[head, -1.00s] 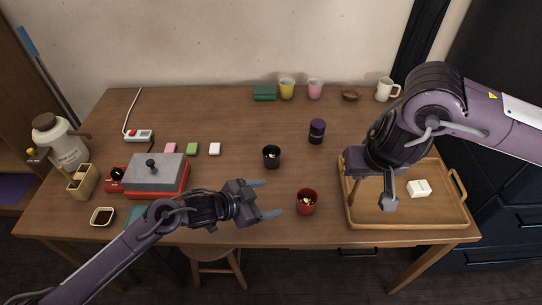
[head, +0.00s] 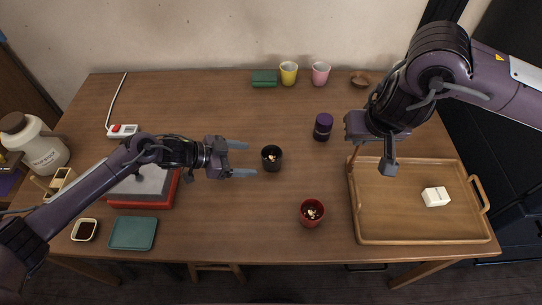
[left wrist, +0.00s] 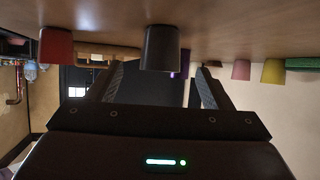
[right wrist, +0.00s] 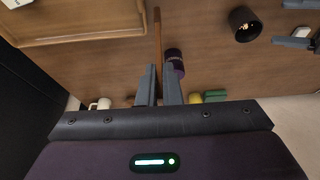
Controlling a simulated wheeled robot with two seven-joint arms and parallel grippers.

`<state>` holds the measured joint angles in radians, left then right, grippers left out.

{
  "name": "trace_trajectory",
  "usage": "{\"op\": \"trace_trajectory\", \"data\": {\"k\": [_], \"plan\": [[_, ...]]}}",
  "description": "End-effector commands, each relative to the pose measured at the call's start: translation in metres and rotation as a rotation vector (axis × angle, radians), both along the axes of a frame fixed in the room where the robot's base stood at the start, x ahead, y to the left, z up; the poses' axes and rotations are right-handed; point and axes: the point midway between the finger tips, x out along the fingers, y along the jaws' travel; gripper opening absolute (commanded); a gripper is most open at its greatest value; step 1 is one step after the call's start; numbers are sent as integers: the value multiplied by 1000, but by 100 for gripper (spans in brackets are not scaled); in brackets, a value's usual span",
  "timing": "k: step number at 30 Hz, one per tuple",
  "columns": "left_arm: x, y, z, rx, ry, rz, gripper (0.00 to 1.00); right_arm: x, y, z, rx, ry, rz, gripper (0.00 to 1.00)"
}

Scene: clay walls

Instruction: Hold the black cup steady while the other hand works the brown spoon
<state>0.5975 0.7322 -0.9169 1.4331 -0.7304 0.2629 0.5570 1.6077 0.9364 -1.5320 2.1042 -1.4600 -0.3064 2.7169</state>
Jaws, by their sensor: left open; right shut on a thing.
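The black cup (head: 271,158) stands upright on the table with small pale bits inside. My left gripper (head: 242,159) is open just left of it, fingers pointing at the cup. In the left wrist view the cup (left wrist: 160,48) sits ahead between the open fingers (left wrist: 160,82), with no clear contact. My right gripper (right wrist: 160,85) is shut on the brown spoon (right wrist: 158,35), whose thin shaft extends from the fingertips. In the head view the spoon (head: 353,156) hangs near the tray's left rim, mostly hidden by my gripper. The right wrist view also shows the cup (right wrist: 243,27).
A red cup (head: 311,214) stands nearer the front. A purple jar (head: 322,127) stands between the black cup and my right gripper. A wooden tray (head: 420,238) holding a white block (head: 435,196) is at right. Yellow (head: 288,75) and pink cups (head: 321,75) stand at the back.

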Motion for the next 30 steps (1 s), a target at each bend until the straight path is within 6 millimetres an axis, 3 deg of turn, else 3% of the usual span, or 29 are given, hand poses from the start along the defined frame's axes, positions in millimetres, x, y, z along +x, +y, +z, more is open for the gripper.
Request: {"op": "trace_trajectory", "data": {"k": [6, 15, 30], "plan": [[9, -29, -21, 0, -2, -1, 74, 0, 0, -29, 0, 0, 0, 0], [19, -60, -36, -1, -2, 0, 74, 0, 0, -46, 0, 0, 0, 0], [22, -68, -39, 1, -1, 1, 74, 0, 0, -50, 0, 0, 0, 0]]}}
